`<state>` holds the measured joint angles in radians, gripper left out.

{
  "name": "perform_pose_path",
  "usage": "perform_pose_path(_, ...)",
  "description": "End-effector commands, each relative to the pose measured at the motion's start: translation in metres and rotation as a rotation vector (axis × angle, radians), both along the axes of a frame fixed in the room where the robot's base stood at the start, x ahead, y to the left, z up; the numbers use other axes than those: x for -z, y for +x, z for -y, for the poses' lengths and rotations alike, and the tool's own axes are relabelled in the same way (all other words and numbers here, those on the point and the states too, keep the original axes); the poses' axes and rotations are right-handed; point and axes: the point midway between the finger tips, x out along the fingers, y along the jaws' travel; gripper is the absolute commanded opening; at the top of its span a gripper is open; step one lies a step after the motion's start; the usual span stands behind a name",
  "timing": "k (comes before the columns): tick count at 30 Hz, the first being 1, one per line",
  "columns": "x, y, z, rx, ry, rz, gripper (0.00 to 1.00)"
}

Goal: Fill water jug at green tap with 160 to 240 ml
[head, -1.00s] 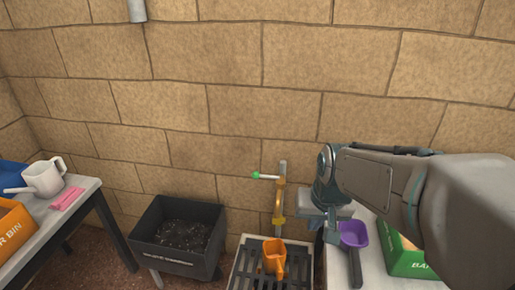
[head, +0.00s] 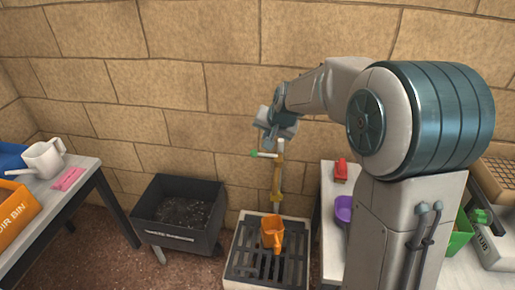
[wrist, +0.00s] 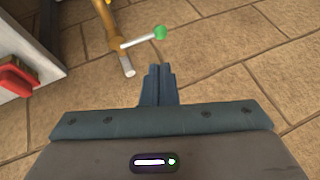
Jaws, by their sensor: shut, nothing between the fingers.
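The orange jug (head: 271,234) stands upright on the dark drain grate (head: 245,262), under the tap. Its inside is too small to read for water. The tap is a brass pipe (head: 277,180) against the wall, with a white lever (head: 266,154) ending in a green knob (head: 254,154). In the wrist view the green knob (wrist: 160,32) and white lever (wrist: 138,41) lie beyond my fingertips, apart from them. My gripper (wrist: 157,68) is shut and empty. In the head view it is near the top of the tap, its fingertips hard to make out.
A black bin (head: 180,217) stands left of the grate. A table at left holds a white watering can (head: 44,158), a pink cloth (head: 69,178) and an orange bin (head: 16,215). The right table holds a red object (head: 341,168), a purple scoop (head: 343,208) and a green bin (head: 462,232).

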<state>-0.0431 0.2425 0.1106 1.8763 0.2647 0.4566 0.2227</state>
Motion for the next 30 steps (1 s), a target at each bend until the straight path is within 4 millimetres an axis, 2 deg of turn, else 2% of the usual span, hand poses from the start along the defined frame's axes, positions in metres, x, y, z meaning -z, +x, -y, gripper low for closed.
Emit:
perform_pose_path(5, 0.012, 0.006, -0.003, -0.001, -0.001, -0.002, 0.0)
perform_pose_path(21, 0.095, 0.058, -0.024, -0.001, -0.002, -0.003, 0.0)
perform_pose_path(30, 0.115, 0.071, -0.03, 0.0, -0.001, 0.0, 0.0)
